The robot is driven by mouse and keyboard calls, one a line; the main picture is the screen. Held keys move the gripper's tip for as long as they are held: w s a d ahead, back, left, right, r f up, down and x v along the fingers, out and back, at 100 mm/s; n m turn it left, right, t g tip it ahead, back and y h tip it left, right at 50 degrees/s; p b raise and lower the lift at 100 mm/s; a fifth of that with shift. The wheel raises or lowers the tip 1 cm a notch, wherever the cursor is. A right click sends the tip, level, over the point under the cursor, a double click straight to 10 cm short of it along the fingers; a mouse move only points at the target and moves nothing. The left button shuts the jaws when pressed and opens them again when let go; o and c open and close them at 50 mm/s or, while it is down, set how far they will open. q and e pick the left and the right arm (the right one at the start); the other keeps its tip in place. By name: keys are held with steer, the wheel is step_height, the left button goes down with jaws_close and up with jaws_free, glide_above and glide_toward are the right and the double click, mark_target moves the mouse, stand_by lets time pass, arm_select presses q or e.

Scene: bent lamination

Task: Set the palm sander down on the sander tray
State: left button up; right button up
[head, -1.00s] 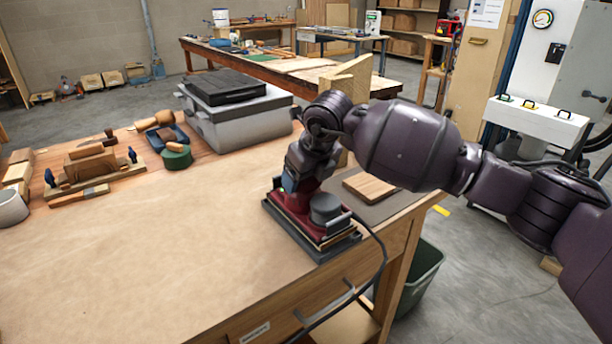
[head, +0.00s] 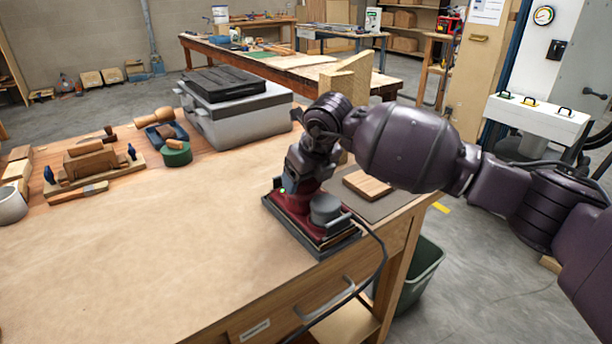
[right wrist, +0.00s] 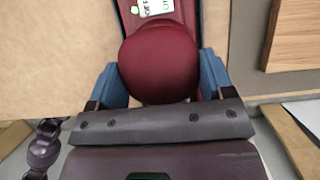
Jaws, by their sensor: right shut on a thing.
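The palm sander (head: 300,205) has a dark red body, a dark round canister and a black cord; its body also fills the middle of the right wrist view (right wrist: 160,62). It sits level over the flat dark grey sander tray (head: 322,254), near the bench's front right edge. Its base hides most of the tray, and I cannot tell whether it bears fully on it. My right gripper (head: 293,182) reaches down from above, its blue fingers shut on either side of the red body. My left gripper is out of view.
A wooden block (head: 368,185) lies on a grey mat (head: 400,203) just behind the sander. A grey case (head: 238,115) stands at the back. A hand plane (head: 92,165) and other tools lie at the left. The paper-covered bench middle (head: 170,235) is clear.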

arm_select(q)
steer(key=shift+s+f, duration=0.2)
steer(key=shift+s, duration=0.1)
arm_select(e)
steer(key=shift+r, duration=0.1)
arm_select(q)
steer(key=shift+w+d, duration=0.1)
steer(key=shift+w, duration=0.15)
arm_select(e)
steer(key=shift+f, duration=0.3)
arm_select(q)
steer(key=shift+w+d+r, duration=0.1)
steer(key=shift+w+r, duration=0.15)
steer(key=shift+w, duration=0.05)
arm_select(e)
steer(key=shift+f, duration=0.1)
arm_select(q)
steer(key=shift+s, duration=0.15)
